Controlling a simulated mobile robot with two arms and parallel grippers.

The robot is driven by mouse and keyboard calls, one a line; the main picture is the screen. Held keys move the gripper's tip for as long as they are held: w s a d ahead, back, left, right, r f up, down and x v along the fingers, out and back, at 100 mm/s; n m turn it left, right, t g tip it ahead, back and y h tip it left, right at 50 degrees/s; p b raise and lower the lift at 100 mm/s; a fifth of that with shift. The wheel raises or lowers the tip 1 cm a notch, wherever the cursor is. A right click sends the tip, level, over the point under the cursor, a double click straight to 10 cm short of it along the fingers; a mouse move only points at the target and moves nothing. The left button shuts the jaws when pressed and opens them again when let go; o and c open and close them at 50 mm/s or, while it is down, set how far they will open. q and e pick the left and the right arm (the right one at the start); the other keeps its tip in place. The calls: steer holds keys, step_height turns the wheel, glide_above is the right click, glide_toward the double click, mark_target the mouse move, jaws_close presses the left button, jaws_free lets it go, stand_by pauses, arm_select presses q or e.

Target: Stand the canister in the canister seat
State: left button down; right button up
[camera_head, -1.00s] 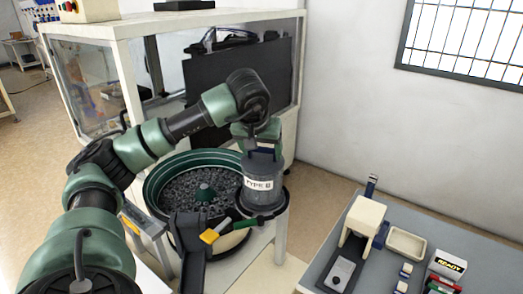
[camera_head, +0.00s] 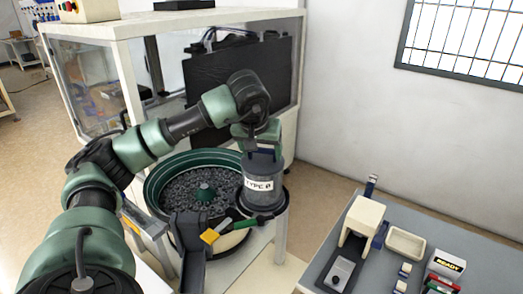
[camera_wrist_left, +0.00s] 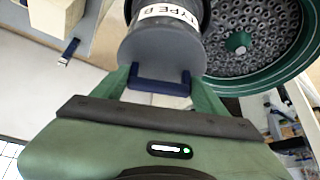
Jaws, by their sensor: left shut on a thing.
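The canister (camera_head: 262,168) is a grey cylinder with a white type label and a blue handle. My left gripper (camera_head: 259,139) is above it and shut on the handle, which shows between the fingers in the left wrist view (camera_wrist_left: 160,82). The canister is about upright, over or in the dark round canister seat (camera_head: 277,203) beside the bowl feeder. The canister hides most of the seat, so I cannot tell whether its base touches. My right gripper is not in view.
The green bowl feeder (camera_head: 157,178), full of small grey parts, stands just left of the canister. A glass-sided cabinet (camera_head: 122,70) is behind. A grey table (camera_head: 400,230) at right bears a cream device (camera_head: 362,216), a tray (camera_head: 406,243) and small boxes.

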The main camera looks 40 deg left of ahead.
arm_select(q)
steer(key=shift+f+b, duration=0.4)
steer(key=shift+f, duration=0.05)
stand_by(0.5)
steer(key=shift+c, duration=2)
jaws_free()
steer(key=shift+f, duration=0.1)
steer(key=shift+p+v, duration=0.65)
steer(key=shift+v, duration=0.25)
steer(key=p+v, duration=0.5)
steer(key=v, duration=0.4)
steer(key=shift+p, duration=0.3)
steer(key=shift+s+d, duration=0.1)
steer(key=shift+s, duration=0.05)
